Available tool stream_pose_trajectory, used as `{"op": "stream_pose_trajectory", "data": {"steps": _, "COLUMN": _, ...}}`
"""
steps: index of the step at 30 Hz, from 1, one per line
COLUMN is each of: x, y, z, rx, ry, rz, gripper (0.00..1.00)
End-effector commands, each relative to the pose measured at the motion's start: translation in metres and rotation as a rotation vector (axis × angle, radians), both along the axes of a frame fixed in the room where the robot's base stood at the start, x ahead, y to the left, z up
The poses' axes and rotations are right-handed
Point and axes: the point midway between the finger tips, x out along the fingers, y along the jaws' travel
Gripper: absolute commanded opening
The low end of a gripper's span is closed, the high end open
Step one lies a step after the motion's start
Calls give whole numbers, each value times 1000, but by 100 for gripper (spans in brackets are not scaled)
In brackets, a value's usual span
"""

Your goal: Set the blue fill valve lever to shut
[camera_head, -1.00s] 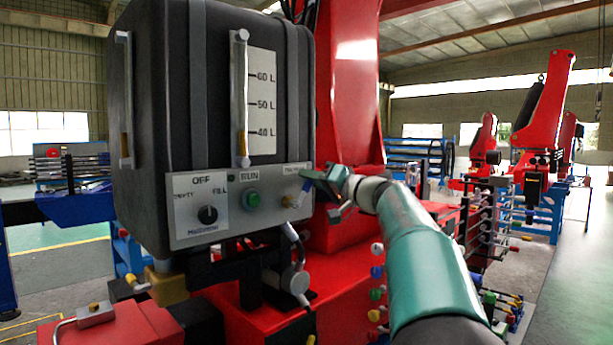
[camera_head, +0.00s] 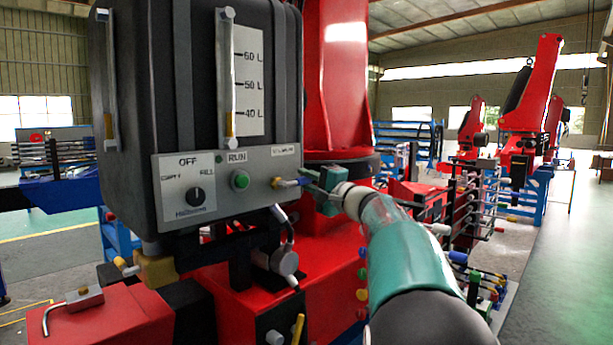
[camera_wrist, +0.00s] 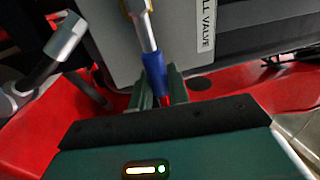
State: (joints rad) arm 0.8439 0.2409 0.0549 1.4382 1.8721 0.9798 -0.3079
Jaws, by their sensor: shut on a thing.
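The fill valve (camera_head: 277,183) is a brass fitting at the right end of the grey control panel (camera_head: 225,205) on the dark tank. Its blue lever (camera_head: 293,183) points right, about level. In the wrist view the lever's blue grip (camera_wrist: 153,66) reaches from the metal stem down between my fingers. My gripper (camera_head: 310,181), green, is at the lever's outer end, and it also shows in the wrist view (camera_wrist: 162,84). It is shut on the lever. The valve label (camera_wrist: 207,25) is partly in view there.
The panel also carries a black selector knob (camera_head: 195,196) and a green button (camera_head: 240,180). A grey fitting with a hose (camera_head: 285,260) hangs below it. A red crane column (camera_head: 338,75) stands behind my gripper. Open floor (camera_head: 560,260) lies at the right.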

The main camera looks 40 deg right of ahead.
Motion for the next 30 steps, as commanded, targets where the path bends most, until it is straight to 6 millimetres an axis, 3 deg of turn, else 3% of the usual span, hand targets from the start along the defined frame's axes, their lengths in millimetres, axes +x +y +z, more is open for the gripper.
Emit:
{"op": "stream_pose_trajectory", "data": {"steps": 19, "x": -1, "y": -2, "z": -6, "rx": 55, "ry": 11, "rz": -3, "gripper": 0}}
{"op": "stream_pose_trajectory", "data": {"steps": 20, "x": -1, "y": -2, "z": -6, "rx": 55, "ry": 11, "rz": -2, "gripper": 23}}
{"op": "stream_pose_trajectory", "data": {"steps": 22, "x": -1, "y": -2, "z": -6, "rx": 55, "ry": 11, "rz": -2, "gripper": 37}}
{"op": "stream_pose_trajectory", "data": {"steps": 30, "x": -1, "y": -1, "z": -5, "rx": 53, "ry": 9, "rz": -2, "gripper": 38}}
